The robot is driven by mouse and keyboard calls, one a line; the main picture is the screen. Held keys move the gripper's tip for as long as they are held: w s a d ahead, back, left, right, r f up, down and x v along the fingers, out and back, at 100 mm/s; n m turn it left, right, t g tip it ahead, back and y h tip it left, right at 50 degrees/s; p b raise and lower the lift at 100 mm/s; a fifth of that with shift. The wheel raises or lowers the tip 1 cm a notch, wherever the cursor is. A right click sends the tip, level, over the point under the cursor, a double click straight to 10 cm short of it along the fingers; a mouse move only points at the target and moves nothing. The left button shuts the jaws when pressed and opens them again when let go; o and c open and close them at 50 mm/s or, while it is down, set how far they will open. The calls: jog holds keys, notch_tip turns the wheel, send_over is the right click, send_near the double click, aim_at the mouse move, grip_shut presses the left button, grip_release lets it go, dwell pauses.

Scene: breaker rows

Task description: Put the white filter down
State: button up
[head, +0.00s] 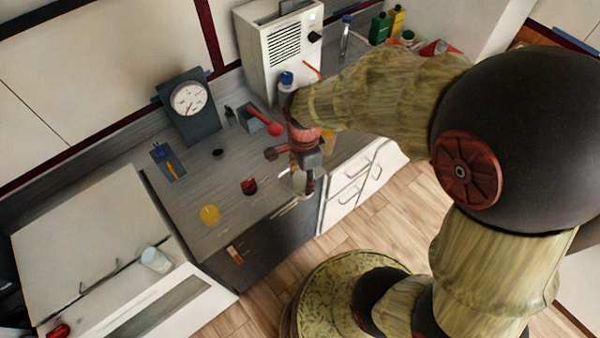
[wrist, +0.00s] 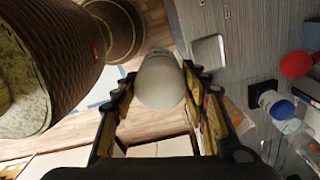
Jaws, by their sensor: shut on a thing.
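The white filter (wrist: 160,85) is a pale rounded cylinder between the fingers of my gripper (wrist: 158,72) in the wrist view. My gripper is shut on it, with a finger on each side. In the head view my gripper (head: 300,172) is over the front edge of the grey counter (head: 190,185), and a pale part of the filter (head: 301,184) shows below it. Wood floor shows behind the filter in the wrist view. My arm and fingers hide part of the filter in the head view.
On the counter are a dial gauge (head: 190,98), a vented white box (head: 283,47), a red-headed item (head: 274,129), a dark red cup (head: 248,186) and a yellow disc (head: 210,214). A blue-capped bottle (head: 286,82) stands close behind my gripper. Bare counter lies between them.

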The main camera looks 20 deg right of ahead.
jog(key=shift+w+d+f+b, duration=0.3)
jog(key=shift+w+f, duration=1.8)
jog(key=shift+w, duration=0.05)
jog(key=shift+w+d+f+b, duration=0.3)
jog(key=shift+w+f+b, duration=0.05)
jog(key=shift+w+f, duration=1.8)
jog(key=shift+w+d+f+b, duration=0.3)
jog(key=shift+w+f, duration=1.7)
jog(key=shift+w, duration=0.2)
jog(key=shift+f, duration=0.15)
jog(key=o, duration=1.2)
